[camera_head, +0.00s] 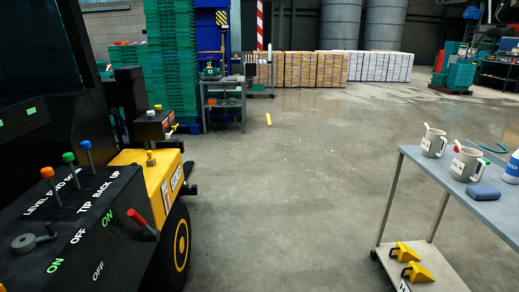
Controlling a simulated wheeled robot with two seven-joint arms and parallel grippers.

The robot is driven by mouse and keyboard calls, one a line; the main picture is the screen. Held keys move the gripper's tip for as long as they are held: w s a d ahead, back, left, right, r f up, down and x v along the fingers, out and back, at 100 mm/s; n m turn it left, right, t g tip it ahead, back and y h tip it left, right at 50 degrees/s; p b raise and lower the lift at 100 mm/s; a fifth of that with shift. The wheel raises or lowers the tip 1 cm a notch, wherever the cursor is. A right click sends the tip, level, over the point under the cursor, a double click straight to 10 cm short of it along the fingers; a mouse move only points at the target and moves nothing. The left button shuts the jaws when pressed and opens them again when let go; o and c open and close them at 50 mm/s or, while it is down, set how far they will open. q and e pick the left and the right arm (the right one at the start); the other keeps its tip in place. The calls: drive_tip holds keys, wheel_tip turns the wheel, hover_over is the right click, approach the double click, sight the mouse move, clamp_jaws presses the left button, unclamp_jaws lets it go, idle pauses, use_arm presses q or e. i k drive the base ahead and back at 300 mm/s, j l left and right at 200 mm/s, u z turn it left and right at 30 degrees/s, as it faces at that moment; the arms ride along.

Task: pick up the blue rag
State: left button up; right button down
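The blue rag (483,191) is a small, flat, folded-looking pad. It lies on the upper shelf of a grey cart (501,219) at the right of the head view, in front of a grey mug. Neither of my grippers shows in this view, so nothing of mine is seen near the rag.
Two grey mugs (466,164) (433,143) and a blue-and-white bottle (513,168) stand near the rag. Yellow objects (419,272) sit on the cart's lower shelf. A black-and-yellow machine (143,172) with levers fills the left. Open concrete floor (290,190) lies between.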

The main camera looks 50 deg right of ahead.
sight(477, 192)
drive_tip(key=z, duration=3.25)
drive_tip(key=i+l+u, duration=0.1)
drive_tip(key=i+u, duration=0.2)
drive_tip(key=i, duration=0.3)
